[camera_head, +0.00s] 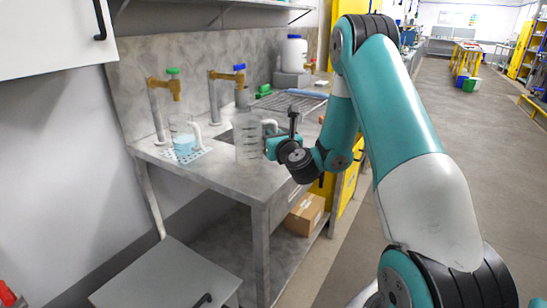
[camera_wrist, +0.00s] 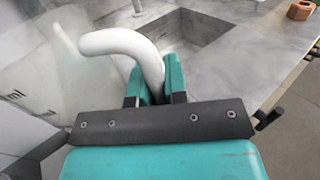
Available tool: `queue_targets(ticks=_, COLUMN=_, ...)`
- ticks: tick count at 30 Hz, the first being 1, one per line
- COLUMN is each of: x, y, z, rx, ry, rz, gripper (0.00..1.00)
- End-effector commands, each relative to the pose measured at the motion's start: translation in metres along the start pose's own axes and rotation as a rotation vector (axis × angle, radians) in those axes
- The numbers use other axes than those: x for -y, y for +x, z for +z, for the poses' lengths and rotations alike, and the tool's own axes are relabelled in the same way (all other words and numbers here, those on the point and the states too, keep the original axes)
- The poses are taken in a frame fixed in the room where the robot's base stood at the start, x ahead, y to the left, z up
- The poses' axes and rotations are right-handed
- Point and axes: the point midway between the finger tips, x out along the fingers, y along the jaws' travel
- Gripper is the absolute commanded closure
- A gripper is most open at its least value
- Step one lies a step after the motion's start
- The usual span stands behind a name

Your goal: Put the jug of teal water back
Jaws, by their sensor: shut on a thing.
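My gripper (camera_head: 273,146) is shut on the white handle (camera_wrist: 125,42) of a clear measuring jug (camera_head: 249,138) near the front of the steel bench. This held jug (camera_wrist: 40,85) looks upright in the head view and shows no teal water. I cannot tell whether its base touches the bench. Another clear jug with teal water (camera_head: 184,145) stands to its left, on a pale perforated mat (camera_head: 200,155) below the green-topped tap (camera_head: 172,84). Its white handle points right, toward the held jug.
The bench (camera_head: 226,178) has a sink recess (camera_wrist: 170,35) behind the held jug. A second tap (camera_head: 226,77) has a blue top. A drying rack (camera_head: 290,101) and a white tub (camera_head: 294,54) stand farther back. An orange nut-shaped thing (camera_wrist: 300,10) lies near the bench edge.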

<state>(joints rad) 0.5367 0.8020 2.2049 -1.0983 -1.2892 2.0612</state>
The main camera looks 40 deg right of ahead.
Motion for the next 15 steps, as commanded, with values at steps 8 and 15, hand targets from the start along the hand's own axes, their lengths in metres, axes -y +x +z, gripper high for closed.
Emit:
queue_targets(ticks=8, x=0.000, y=0.000, z=-0.041, rx=-0.001, ry=0.001, rz=0.000, gripper=1.00)
queue_targets(ticks=15, x=0.000, y=0.000, z=-0.040, rx=0.000, ry=0.001, rz=0.000, gripper=1.00)
